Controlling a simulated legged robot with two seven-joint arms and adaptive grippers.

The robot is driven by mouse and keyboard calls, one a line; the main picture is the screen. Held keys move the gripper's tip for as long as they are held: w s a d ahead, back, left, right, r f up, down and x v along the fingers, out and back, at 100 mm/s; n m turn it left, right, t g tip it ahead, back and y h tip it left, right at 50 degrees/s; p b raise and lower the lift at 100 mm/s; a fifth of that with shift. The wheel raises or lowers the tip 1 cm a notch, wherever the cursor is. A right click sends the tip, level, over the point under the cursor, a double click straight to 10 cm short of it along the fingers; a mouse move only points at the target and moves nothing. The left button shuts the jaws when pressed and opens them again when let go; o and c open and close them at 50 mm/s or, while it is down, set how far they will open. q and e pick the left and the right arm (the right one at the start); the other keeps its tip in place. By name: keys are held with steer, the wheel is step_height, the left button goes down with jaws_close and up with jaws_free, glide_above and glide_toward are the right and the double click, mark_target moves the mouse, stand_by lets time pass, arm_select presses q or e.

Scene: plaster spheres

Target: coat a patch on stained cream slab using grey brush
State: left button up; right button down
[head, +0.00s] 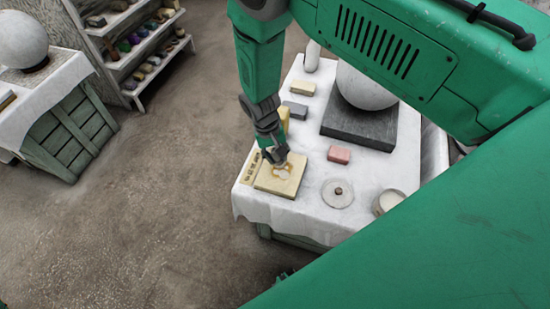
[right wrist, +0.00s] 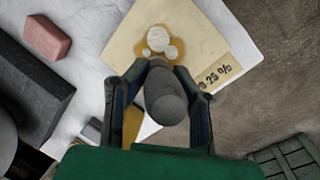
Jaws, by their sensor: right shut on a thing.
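The stained cream slab (head: 267,186) lies near the front left corner of the white-covered table. In the right wrist view the slab (right wrist: 128,42) has an amber stain with several whitish blotches in it, and printed marks along one edge. My right gripper (head: 275,157) points down over the slab. In the right wrist view it (right wrist: 157,78) is shut on the grey brush (right wrist: 165,98), whose rounded grey end faces the camera. The brush's far end is hidden, so I cannot tell whether it touches the slab. My left gripper is not in view.
A pink block (head: 339,154), a round white lid (head: 338,193) and a round pot (head: 388,201) stand right of the slab. A dark plinth (head: 360,128) bears a large plaster sphere (head: 366,88) behind. Grey (head: 295,110) and cream (head: 302,88) blocks lie farther back. Open floor lies left.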

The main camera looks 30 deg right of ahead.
steer(key=shift+w+d, duration=0.35)
steer(key=shift+d, duration=0.05)
steer(key=shift+s+a+r+p, duration=0.5)
steer(key=shift+a+r+p, duration=0.05)
steer(key=shift+r+p, duration=0.2)
steer(key=shift+a, duration=0.1)
steer(key=shift+f, duration=0.1)
steer(key=shift+s+a+f, duration=0.25)
steer(key=shift+s+a, duration=0.2)
steer(key=shift+s+a+f, duration=0.2)
steer(key=shift+s+a, duration=0.2)
steer(key=shift+a, duration=0.05)
steer(key=shift+f, duration=0.3)
